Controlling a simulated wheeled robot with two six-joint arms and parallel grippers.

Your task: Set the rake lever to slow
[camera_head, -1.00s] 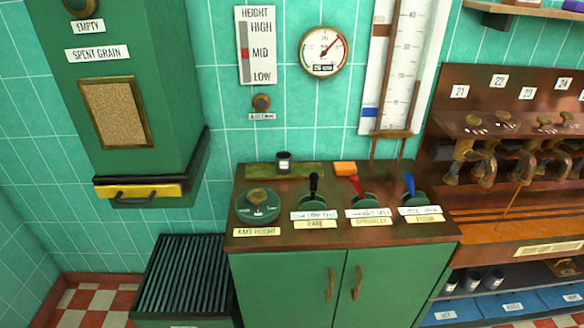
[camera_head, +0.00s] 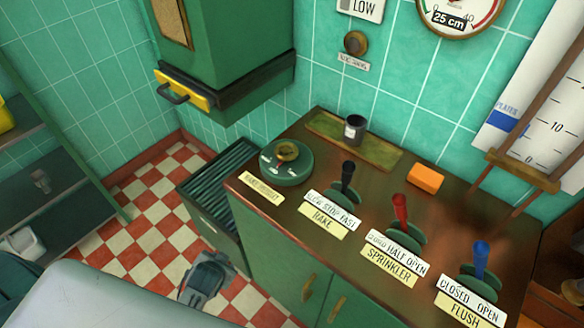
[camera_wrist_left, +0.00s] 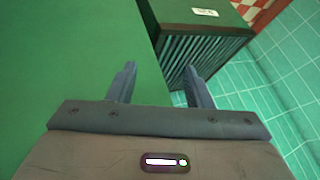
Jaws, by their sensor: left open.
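The rake lever (camera_head: 348,172) has a black handle and stands on the brown countertop, behind a white plate (camera_head: 331,207) reading SLOW STOP FAST and a yellow RAKE label (camera_head: 322,220). It stands roughly upright, seemingly near the middle; its exact setting is hard to tell. My left gripper (camera_head: 207,275) is low in front of the slatted box, below and left of the lever, touching nothing visible. In the left wrist view its two fingers (camera_wrist_left: 159,68) are apart with nothing between them. The lever is not in that view. My right gripper is not in view.
The red sprinkler lever (camera_head: 400,207) and blue flush lever (camera_head: 480,258) stand to the right. A round green dial (camera_head: 286,164) is to the left. A dark cup (camera_head: 355,129) and orange block (camera_head: 426,178) lie behind. The slatted box (camera_head: 215,180) adjoins the green cabinet (camera_head: 285,255).

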